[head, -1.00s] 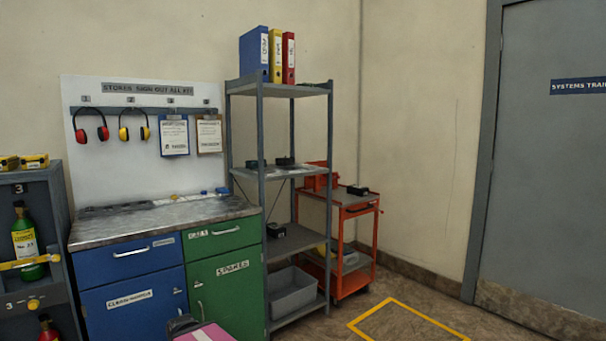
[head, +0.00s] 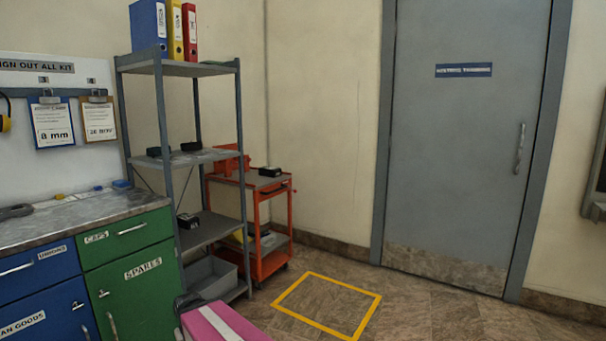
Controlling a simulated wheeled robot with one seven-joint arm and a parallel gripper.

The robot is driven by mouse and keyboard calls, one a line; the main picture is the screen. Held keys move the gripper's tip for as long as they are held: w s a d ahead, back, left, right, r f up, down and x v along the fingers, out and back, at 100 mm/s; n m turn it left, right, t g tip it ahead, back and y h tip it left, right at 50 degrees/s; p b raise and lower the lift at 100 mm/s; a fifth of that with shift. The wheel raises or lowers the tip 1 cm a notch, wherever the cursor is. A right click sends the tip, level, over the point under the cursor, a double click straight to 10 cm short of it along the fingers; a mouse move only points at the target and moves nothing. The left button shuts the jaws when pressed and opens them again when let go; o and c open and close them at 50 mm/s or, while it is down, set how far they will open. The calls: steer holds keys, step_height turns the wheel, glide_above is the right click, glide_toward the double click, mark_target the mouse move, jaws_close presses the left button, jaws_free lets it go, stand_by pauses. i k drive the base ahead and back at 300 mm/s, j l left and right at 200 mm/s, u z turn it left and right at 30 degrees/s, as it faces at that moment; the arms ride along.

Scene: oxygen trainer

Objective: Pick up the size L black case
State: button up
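Several small black cases are in view. Two stand on the middle shelf of the grey rack, a left one (head: 155,152) and a right one (head: 191,146). A third black case (head: 187,220) is on the lower shelf. Another black case (head: 270,171) lies on top of the orange trolley. Their size marks are too small to read, so I cannot tell which is size L. I cannot make out my gripper in this view.
The grey rack (head: 165,110) stands between the green cabinet (head: 130,290) and the orange trolley (head: 262,265). A pink shape with a white stripe fills the bottom edge; I cannot tell what it is. The yellow floor square (head: 327,305) is empty.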

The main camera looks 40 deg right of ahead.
mark_target(269, 172)
steer(key=j+z, duration=0.15)
steer(key=z, duration=0.2)
steer(key=j+z, duration=0.1)
steer(key=z, duration=0.25)
steer(key=k+j+z, duration=0.1)
steer(key=z, duration=0.3)
steer(key=i+l, duration=0.1)
steer(key=i, duration=0.2)
steer(key=i+l, duration=0.1)
steer(key=i, duration=0.2)
